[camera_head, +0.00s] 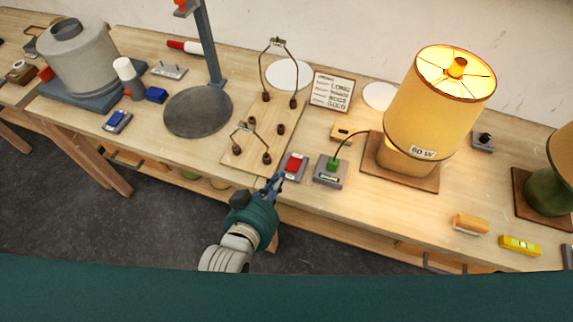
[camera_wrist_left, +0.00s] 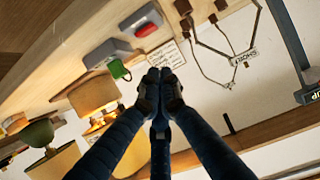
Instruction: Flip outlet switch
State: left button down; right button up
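A grey box with a red rocker switch (camera_head: 294,163) sits near the table's front edge in the head view. In the left wrist view, the red switch (camera_wrist_left: 146,29) is above the fingertips. To its right in the head view is a grey outlet box (camera_head: 328,179) with a green plug (camera_head: 333,165); the plug also shows in the left wrist view (camera_wrist_left: 119,69). A cord runs from the plug to a lit lamp (camera_head: 440,100) marked "60 W". My left gripper (camera_head: 275,181) is just in front of the red switch's box, fingers together and empty. I cannot tell whether it touches. My right gripper is out of view.
A wooden board (camera_head: 240,157) with wire frames lies left of the switch. A round grey stand (camera_head: 198,112) and a blue switch box (camera_head: 117,121) are farther left. An orange cylinder (camera_head: 470,223) and a yellow level (camera_head: 520,245) lie front right.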

pick_arm(q)
jog(key=r, duration=0.1)
jog(key=p, duration=0.2)
send_over(289, 169)
notch_tip(289, 169, down, 4)
jog(key=shift+r, duration=0.25)
jog(key=f, duration=0.3)
jog(key=shift+s+a, duration=0.1)
jog(key=shift+s, duration=0.3)
jog(key=shift+s+f, duration=0.1)
jog(key=shift+f, duration=0.4)
